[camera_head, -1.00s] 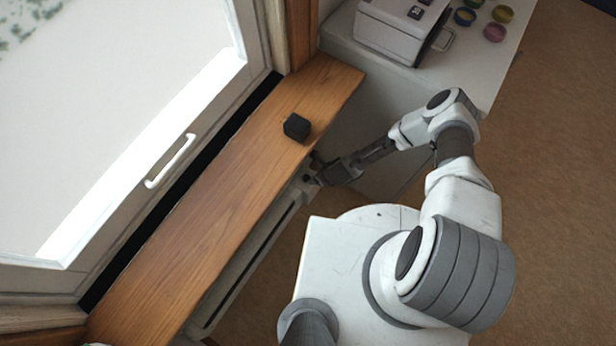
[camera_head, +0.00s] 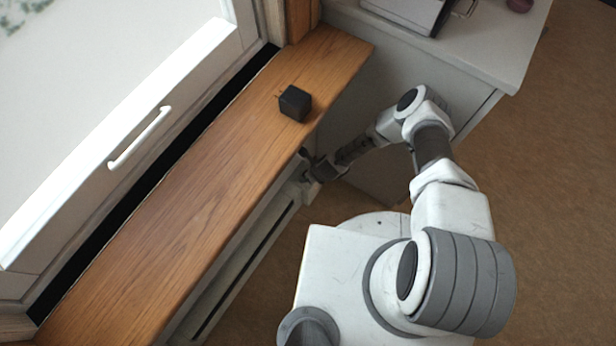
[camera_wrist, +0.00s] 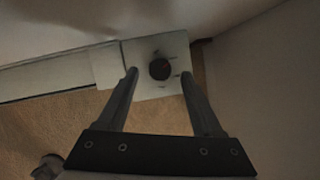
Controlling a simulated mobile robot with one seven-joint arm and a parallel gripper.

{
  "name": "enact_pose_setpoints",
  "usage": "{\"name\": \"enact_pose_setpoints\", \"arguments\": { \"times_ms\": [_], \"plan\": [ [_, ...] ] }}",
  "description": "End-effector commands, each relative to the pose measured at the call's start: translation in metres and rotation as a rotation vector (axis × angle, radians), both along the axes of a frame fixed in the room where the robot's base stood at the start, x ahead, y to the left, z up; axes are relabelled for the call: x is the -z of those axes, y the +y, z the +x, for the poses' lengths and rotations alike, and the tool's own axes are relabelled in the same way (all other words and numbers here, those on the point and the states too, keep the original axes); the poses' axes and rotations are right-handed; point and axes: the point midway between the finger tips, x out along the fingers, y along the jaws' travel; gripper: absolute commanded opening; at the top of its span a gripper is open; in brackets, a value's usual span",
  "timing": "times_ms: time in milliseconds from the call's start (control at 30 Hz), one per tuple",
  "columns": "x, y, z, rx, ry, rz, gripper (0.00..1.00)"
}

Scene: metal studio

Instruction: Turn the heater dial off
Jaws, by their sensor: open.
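The heater dial (camera_wrist: 159,69) is a dark round knob with a reddish mark, on a pale square plate with small markings around it, in the wrist view. My gripper (camera_wrist: 158,75) is open, with one finger on each side of the dial in the picture. Whether the fingers touch the dial, I cannot tell. In the head view my gripper (camera_head: 308,164) is at the right end of the white heater (camera_head: 232,262), beside and below the wooden sill. The dial is hidden there by the sill and my gripper.
The wooden windowsill (camera_head: 185,210) overhangs the heater, with a black cube (camera_head: 295,103) on it. A window with a white handle (camera_head: 140,137) is at left. A white cabinet (camera_head: 480,55) stands close to my arm. Open brown floor (camera_head: 560,200) lies at right.

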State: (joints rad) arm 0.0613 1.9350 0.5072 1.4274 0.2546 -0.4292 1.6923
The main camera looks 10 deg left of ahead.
Motion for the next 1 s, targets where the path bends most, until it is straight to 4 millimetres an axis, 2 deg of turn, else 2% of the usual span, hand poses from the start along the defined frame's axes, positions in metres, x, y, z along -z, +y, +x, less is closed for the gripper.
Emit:
{"name": "enact_pose_setpoints", "arguments": {
  "times_ms": [33,167,567,933,1000],
  "plan": [
    [0.0081,0.0017,0.0015,-0.001,-0.001,-0.001,0.68],
    [0.014,0.0041,0.0035,0.0,-0.001,-0.001,0.68],
    [0.0156,0.0053,0.0043,0.001,0.0,0.0,0.68],
    [0.0157,0.0052,0.0041,0.001,0.0,0.0,0.03],
    [0.0157,0.0052,0.0041,0.001,0.0,0.0,0.0]
  ]
}}
